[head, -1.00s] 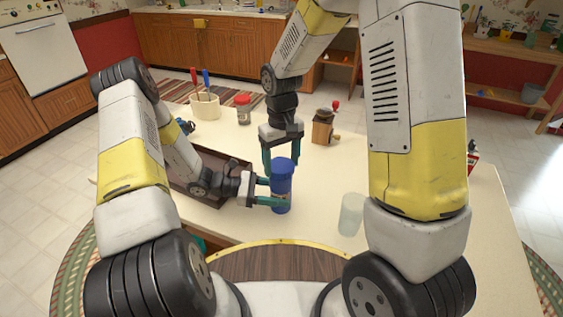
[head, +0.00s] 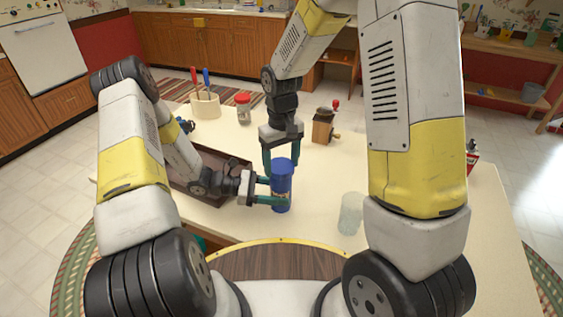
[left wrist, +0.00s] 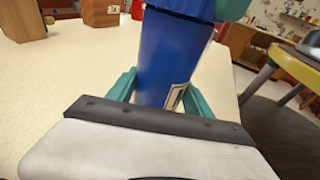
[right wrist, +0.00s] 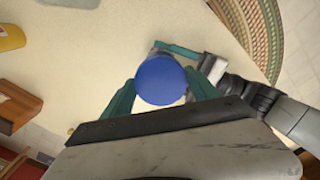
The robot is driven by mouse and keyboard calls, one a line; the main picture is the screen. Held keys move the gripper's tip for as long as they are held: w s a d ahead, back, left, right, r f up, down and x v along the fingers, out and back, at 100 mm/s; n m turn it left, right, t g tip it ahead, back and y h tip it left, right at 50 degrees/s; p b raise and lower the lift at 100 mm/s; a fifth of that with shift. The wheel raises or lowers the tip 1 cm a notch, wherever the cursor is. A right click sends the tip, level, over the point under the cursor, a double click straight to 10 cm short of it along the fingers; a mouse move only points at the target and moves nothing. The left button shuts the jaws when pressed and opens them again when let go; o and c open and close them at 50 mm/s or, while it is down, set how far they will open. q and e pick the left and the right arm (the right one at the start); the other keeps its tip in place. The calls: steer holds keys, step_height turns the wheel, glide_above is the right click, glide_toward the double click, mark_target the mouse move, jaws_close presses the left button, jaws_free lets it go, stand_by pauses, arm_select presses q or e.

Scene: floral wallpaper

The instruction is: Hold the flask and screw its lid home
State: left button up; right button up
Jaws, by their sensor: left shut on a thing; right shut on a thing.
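The blue flask (head: 281,194) stands upright on the cream table near its front edge. My left gripper (head: 268,192) is shut around the flask's body from the left, and its teal fingers show on both sides of the body in the left wrist view (left wrist: 165,75). My right gripper (head: 281,160) points down from above, shut on the blue lid (head: 283,165) at the top of the flask. In the right wrist view the round lid (right wrist: 161,81) sits between the teal fingertips. The join between lid and body is hard to make out.
A dark tray (head: 215,185) lies left of the flask, partly under my left arm. A clear glass (head: 351,213) stands to the right. A utensil crock (head: 205,104), a red-capped jar (head: 243,107) and a wooden grinder (head: 324,126) stand farther back.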

mark_target(282, 166)
stand_by(0.3)
steer(key=o, duration=1.5)
steer(key=shift+r, duration=3.55)
steer(key=shift+r, duration=0.15)
steer(key=c, duration=0.3)
steer(key=shift+w+a+r+n, duration=0.1)
steer(key=shift+w+r+n, duration=0.2)
steer(key=shift+n, duration=0.4)
steer(key=shift+s+f, duration=0.15)
steer(key=shift+f, duration=4.15)
